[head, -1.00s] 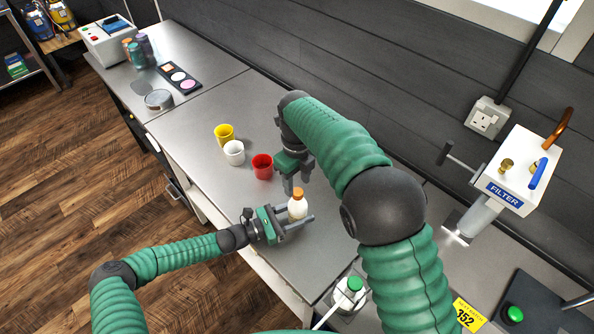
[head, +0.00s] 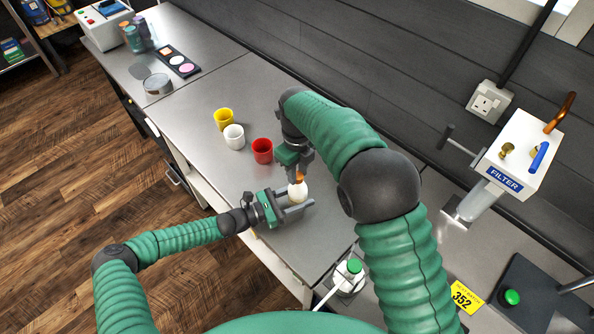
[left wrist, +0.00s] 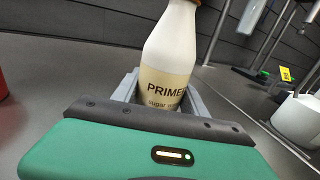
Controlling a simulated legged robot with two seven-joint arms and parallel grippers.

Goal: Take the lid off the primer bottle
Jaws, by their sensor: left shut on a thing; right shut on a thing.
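The primer bottle (head: 298,193) is white with an orange lid (head: 298,177). It stands upright between the fingers of my left gripper (head: 293,207), which is shut on it. In the left wrist view the bottle (left wrist: 170,60) fills the middle, with part of its label readable and its top cut off by the frame edge. My right gripper (head: 297,172) points down from above and is shut on the orange lid, which still sits at the bottle's top. The fingers partly hide the lid.
A red cup (head: 262,150), a white cup (head: 234,137) and a yellow cup (head: 223,119) stand on the steel bench left of the bottle. A white device with a green knob (head: 354,266) stands nearer. The filter unit (head: 515,160) is at the right.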

